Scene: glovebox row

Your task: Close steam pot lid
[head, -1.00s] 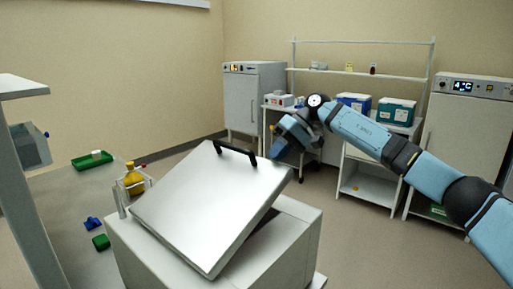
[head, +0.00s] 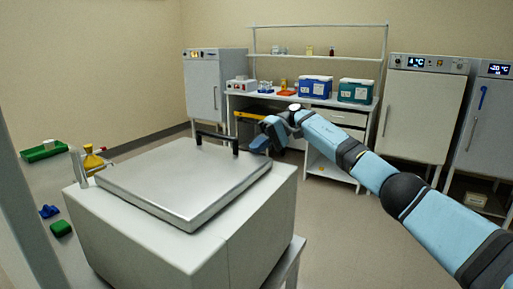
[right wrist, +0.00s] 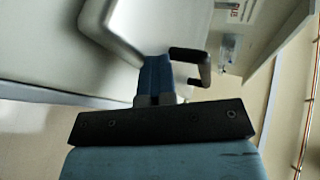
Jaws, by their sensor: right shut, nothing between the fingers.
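The steam pot is a white box (head: 150,245) with a silver lid (head: 180,182). The lid lies almost flat over the top; I cannot tell whether a small gap is left under it. Its black handle (head: 218,141) stands at the far edge and also shows in the right wrist view (right wrist: 193,60). My right gripper (head: 257,145) is shut and empty, just right of the handle in the head view. In the right wrist view its blue fingers (right wrist: 154,65) are together beside the handle, with the pale rounded lid edge beyond. My left gripper is not in view.
A yellow bottle (head: 92,160) stands left of the pot. A bench with blue (head: 315,87) and teal (head: 355,92) boxes stands behind. Open floor lies to the right.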

